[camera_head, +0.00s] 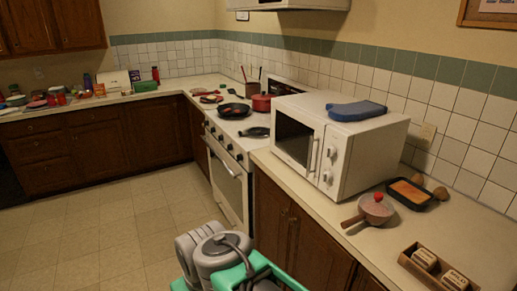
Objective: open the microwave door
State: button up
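The white microwave (365,145) stands on the counter right of the stove. Its front faces left, towards the open floor. Its door (291,139), with a dark window, looks shut. A pale upright handle (312,155) is on the door's right side, beside a panel with round knobs (328,164). My grey and green arm parts show at the bottom centre, below and left of the microwave and apart from it. I cannot make out my gripper's fingers.
A blue folded cloth (355,111) lies on the microwave. A pinkish pan (370,209) with a red item, a dark tray (409,194) and a wooden box (438,268) are on the counter to the right. The stove (229,175) adjoins on the left. The tiled floor (120,220) is clear.

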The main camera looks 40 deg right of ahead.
aim_at(296, 136)
jog(key=u, duration=0.35)
jog(key=i, duration=0.85)
jog(key=z, duration=0.4)
jog(key=i, duration=0.75)
jog(key=z, duration=0.55)
